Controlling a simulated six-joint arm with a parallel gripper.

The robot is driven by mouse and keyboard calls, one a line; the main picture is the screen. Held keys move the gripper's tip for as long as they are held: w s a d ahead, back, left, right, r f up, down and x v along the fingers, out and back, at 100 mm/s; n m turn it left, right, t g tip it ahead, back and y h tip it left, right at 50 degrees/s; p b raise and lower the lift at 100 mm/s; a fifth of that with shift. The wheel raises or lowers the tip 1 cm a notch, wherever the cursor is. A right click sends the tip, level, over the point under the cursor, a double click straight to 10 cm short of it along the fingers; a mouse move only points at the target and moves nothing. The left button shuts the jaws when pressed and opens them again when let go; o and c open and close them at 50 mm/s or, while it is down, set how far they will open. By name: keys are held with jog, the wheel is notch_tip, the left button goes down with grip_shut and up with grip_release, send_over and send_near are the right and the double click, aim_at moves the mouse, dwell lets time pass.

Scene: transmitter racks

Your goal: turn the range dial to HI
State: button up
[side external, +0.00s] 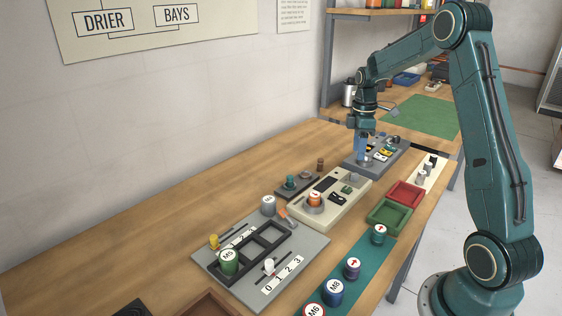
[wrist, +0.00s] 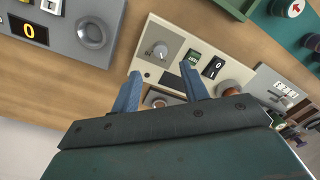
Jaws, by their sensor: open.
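Another round grey knob or ring (wrist: 93,32) is on the grey panel (wrist: 60,40) at upper left of the wrist view. I cannot read a range or HI label on either. My gripper (wrist: 160,70) is open, with two blue fingers apart and nothing between them. In the side view my gripper (side external: 362,150) points down over the grey panel, and its fingers hide part of it.
The beige panel also carries an orange-topped knob (side external: 315,198) and small displays. Red (side external: 406,194) and green (side external: 390,213) trays lie to its right. A grey board (side external: 215,262) with a black rack is nearer the camera. Bare wood lies left of the panels.

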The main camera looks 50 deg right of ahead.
aim_at(355, 174)
notch_tip(355, 174, down, 8)
jog(key=shift+s+a+f, duration=0.1)
jog(key=shift+a, duration=0.05)
dwell(0.3)
grip_shut()
